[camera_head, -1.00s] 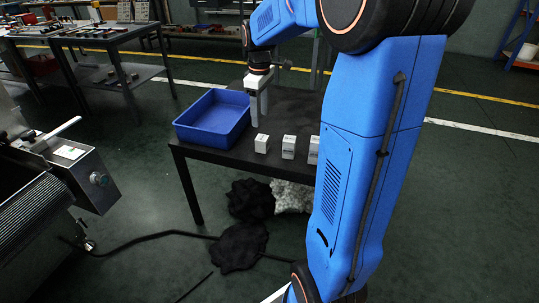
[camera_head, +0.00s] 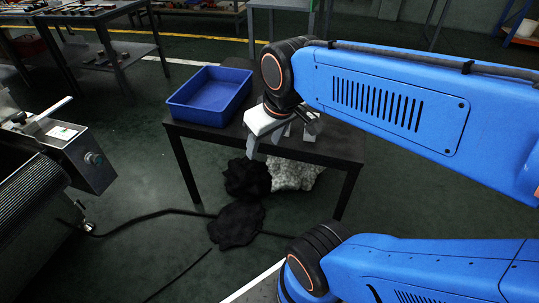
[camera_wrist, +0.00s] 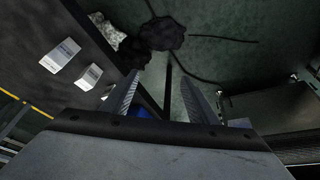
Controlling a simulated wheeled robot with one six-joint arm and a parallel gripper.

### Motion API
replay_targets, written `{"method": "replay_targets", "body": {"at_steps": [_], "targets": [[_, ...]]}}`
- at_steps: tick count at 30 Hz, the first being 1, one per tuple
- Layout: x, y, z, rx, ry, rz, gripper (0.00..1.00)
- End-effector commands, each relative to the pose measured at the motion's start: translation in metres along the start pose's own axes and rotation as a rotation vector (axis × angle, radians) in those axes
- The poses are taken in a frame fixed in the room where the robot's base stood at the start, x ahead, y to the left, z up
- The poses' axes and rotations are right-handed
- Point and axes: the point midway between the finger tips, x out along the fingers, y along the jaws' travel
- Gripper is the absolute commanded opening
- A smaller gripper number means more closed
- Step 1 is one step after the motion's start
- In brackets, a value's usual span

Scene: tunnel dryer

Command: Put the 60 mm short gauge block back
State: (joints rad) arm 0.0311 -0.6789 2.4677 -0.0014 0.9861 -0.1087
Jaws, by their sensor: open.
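In the head view the blocks are mostly hidden behind my gripper (camera_head: 264,146), which hangs over the front part of the table. Its two fingers are apart in the wrist view (camera_wrist: 160,80), with nothing between them. The blocks lie to the left of the fingers there.
A blue tray (camera_head: 172,107) stands on the left of the dark table (camera_head: 335,146). Dark cloth heaps (camera_head: 236,224) and a pale heap (camera_head: 296,175) lie on the floor under and before it. A conveyor machine (camera_head: 38,150) stands at the left. Floor between is open, crossed by a cable.

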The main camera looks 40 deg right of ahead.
Motion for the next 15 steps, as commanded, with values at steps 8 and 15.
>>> {"method": "replay_targets", "body": {"at_steps": [8, 15], "targets": [[0.003, -0.011, 0.033, 0.073, 0.047, -0.01, 0.54], [0.004, -0.011, 0.034, 0.079, 0.048, -0.01, 0.54]]}}
